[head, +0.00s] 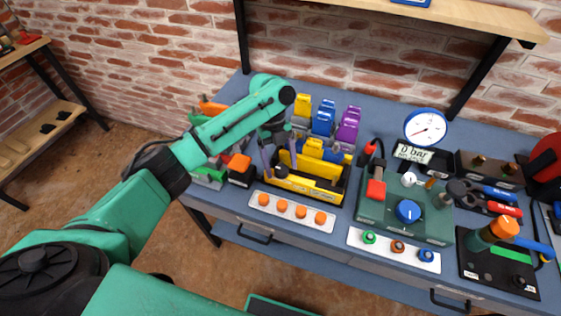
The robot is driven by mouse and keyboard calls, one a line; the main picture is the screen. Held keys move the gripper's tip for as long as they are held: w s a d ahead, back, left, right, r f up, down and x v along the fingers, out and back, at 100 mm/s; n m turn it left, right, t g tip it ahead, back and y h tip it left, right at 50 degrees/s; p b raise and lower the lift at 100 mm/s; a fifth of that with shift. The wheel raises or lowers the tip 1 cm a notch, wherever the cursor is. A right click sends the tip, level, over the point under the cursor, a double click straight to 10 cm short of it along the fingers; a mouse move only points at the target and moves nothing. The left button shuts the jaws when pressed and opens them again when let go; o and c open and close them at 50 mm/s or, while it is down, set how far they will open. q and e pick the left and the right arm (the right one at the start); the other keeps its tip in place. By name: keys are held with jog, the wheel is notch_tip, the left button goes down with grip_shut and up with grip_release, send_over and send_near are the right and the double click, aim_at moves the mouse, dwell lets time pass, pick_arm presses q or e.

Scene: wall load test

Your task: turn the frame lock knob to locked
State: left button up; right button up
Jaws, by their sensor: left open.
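A yellow and black frame (318,186) stands on the blue-grey bench. A dark round knob (281,172) shows at its left front; I take it for the frame lock knob. Its pointer and any lock marks are too small to read. My left gripper (279,160) points down over the frame's left end, open, with its fingers on either side of the knob as seen from here. I cannot tell whether they touch it. The gripper hides part of the frame behind it. My right gripper is not in view.
A strip of orange knobs (264,198) lies in front of the frame. An orange-topped black block (240,168) stands close at left. Yellow, blue and purple clamps (348,127) stand behind. A green unit with a blue knob (408,211) and a gauge (425,127) are at right.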

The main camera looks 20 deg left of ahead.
pick_arm(q)
jog(key=v, duration=1.4)
jog(key=shift+r+b, duration=0.25)
jog(key=shift+b, duration=0.1)
jog(key=shift+a+f, duration=0.1)
jog(key=shift+a, duration=0.05)
